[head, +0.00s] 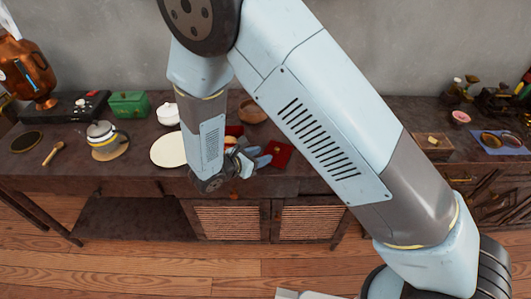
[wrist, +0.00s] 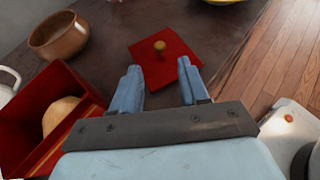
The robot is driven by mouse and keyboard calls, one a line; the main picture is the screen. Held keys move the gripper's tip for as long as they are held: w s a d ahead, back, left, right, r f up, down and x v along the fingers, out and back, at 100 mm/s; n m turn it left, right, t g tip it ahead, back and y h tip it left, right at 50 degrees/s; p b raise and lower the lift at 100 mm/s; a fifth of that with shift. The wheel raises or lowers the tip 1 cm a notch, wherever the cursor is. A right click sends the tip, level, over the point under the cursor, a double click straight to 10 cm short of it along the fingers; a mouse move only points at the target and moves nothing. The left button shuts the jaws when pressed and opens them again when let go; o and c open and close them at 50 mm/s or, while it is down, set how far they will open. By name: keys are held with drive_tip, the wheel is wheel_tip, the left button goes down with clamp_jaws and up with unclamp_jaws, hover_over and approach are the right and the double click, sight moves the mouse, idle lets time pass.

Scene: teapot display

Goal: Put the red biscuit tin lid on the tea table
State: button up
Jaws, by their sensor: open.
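The red biscuit tin lid (wrist: 165,72) is a flat red square with a small gold knob (wrist: 159,46). It lies on the dark tabletop, just beyond my fingertips in the wrist view. In the head view the lid (head: 280,152) is beside my gripper (head: 262,158), partly hidden by it. My gripper (wrist: 158,68) is open and empty, its two blue fingers pointing towards the lid. The open red tin (wrist: 28,118) stands left of my gripper in the wrist view, with a round tan item (wrist: 60,112) inside. I cannot tell which surface is the tea table.
A brown bowl (wrist: 58,38) stands near the tin. A pale round plate (head: 168,150), a white lidded pot (head: 168,114), a green box (head: 129,104) and a striped teapot (head: 101,134) are left of my arm. The table's front edge is close to the lid.

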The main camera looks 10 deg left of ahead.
drive_tip(key=shift+v, duration=2.7)
drive_tip(key=w+d+r+m+g+h, duration=0.1)
drive_tip(key=w+d+r+m+g, duration=0.25)
drive_tip(key=d+r, duration=0.25)
drive_tip(key=w+d+r+m+g+h, duration=0.1)
drive_tip(key=w+d+r+m+g, duration=0.1)
drive_tip(key=d+r+m, duration=0.3)
drive_tip(key=s+d+r+m+g+y, duration=0.1)
drive_tip(key=d+r+m+g+y, duration=0.1)
drive_tip(key=d+r+m, duration=0.6)
drive_tip(key=s+d+r+m+g+y, duration=0.1)
drive_tip(key=d+r+m+g+y, duration=0.1)
drive_tip(key=d+r, duration=0.65)
drive_tip(key=s+d+r+m+t+y, duration=0.2)
drive_tip(key=s+d+r+m, duration=0.1)
drive_tip(key=s+d+m, duration=0.2)
drive_tip(key=s+d+r+m+t+y, duration=0.1)
drive_tip(key=s+d+r+m+y, duration=0.2)
drive_tip(key=s+d+m, duration=0.3)
drive_tip(key=s+d+r, duration=0.1)
drive_tip(key=d, duration=0.2)
drive_tip(key=shift+s+t, duration=0.2)
drive_tip(key=shift+t, duration=0.15)
